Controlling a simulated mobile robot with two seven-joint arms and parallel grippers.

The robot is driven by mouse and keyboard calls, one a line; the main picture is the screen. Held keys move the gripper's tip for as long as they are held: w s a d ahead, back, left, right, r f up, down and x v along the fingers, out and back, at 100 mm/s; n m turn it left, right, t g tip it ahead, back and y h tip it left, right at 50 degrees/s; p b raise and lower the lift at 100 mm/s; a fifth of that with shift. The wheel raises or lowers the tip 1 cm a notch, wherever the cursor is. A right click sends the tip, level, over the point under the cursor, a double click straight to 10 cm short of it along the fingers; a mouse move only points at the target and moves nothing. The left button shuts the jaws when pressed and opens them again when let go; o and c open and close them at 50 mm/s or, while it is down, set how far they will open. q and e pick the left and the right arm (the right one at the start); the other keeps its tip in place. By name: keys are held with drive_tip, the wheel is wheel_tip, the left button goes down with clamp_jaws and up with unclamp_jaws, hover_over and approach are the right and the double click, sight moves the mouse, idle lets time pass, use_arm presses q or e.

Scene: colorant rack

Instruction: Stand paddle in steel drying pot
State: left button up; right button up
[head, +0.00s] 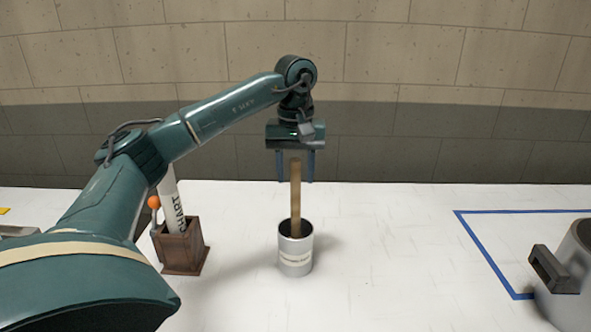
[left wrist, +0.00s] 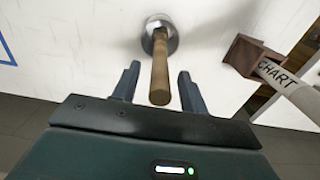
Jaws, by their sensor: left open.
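The paddle (head: 295,200) stands upright in the steel drying pot (head: 296,256), its wooden handle pointing up and its lower end hidden inside the pot. My left gripper (head: 295,180) is above the pot, pointing down, with its two fingers apart on either side of the handle's top. In the left wrist view the handle (left wrist: 160,75) runs between the open fingers (left wrist: 156,85) without visible contact, and the pot (left wrist: 160,28) lies beyond it. My right gripper does not show.
A brown wooden box (head: 181,246) left of the pot holds a rolled white chart (head: 172,205) and something with an orange ball (head: 154,202). Blue tape (head: 487,256) marks an area on the white table at right. A grey cylinder with a dark handle (head: 553,270) stands at the right edge.

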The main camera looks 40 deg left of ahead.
use_arm(q)
wheel_tip(320, 180, up, 8)
drive_tip(key=shift+p, duration=1)
wheel_tip(320, 180, up, 4)
drive_tip(key=shift+r+p, duration=0.1)
drive_tip(key=shift+p, duration=0.85)
drive_tip(key=shift+r, duration=0.5)
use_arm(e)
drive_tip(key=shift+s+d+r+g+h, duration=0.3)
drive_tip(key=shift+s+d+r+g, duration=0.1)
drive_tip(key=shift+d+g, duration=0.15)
